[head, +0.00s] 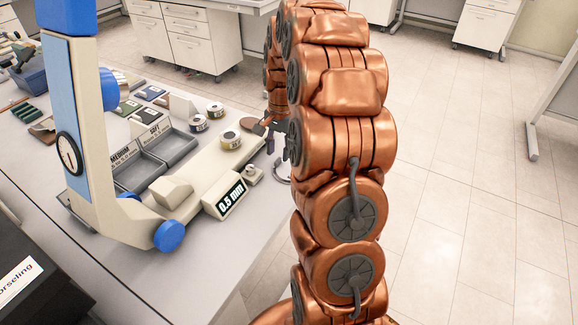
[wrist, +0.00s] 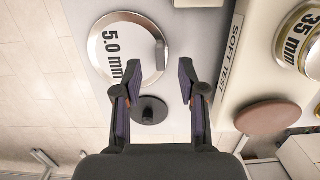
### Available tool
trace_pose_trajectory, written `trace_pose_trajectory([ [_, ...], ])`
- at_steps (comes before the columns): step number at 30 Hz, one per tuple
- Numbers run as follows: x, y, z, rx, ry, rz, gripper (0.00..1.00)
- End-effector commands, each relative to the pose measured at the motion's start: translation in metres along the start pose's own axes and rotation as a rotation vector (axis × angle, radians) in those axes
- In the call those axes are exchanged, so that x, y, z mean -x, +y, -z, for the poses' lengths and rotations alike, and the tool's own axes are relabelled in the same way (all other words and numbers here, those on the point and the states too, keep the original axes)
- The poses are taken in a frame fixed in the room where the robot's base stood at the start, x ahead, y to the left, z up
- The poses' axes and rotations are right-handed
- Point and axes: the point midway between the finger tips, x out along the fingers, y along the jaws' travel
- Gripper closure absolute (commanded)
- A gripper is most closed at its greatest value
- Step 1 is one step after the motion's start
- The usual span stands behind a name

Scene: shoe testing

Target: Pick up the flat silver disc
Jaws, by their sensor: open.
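The flat silver disc (wrist: 105,62) lies on the table in the wrist view, with a white face marked "5.0 mm" and a shiny rim. A small grey upright piece overlaps its right side. In the head view, a silver curved edge (head: 276,172) beside my arm may be this disc, mostly hidden. My gripper (wrist: 157,84) is open, its two dark fingers spread near the disc's lower edge in the picture. Nothing is held between them.
A dark round piece (wrist: 150,111) shows between the fingers. A brown disc (wrist: 268,118) and a "35 mm" can (wrist: 288,48) are at right, by the "SOFT TEST" edge. The beige tester (head: 128,220) with its gauge column stands on the table at left.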

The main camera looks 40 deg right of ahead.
Motion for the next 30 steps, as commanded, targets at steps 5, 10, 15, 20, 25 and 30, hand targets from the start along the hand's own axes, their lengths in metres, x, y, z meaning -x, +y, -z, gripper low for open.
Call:
trace_pose_trajectory([
  [5,-0.022,0.0,-0.001,0.0,-0.004,-0.004,0.59],
  [10,-0.029,0.0,0.0,0.0,-0.002,-0.002,0.59],
  [15,-0.029,-0.001,0.0,0.001,-0.002,-0.002,0.64],
  [20,-0.029,-0.001,0.0,0.001,-0.002,-0.002,0.8],
  [25,-0.029,-0.001,0.0,0.001,-0.002,-0.002,0.98],
  [30,-0.029,-0.001,0.0,0.001,-0.002,-0.001,1.0],
])
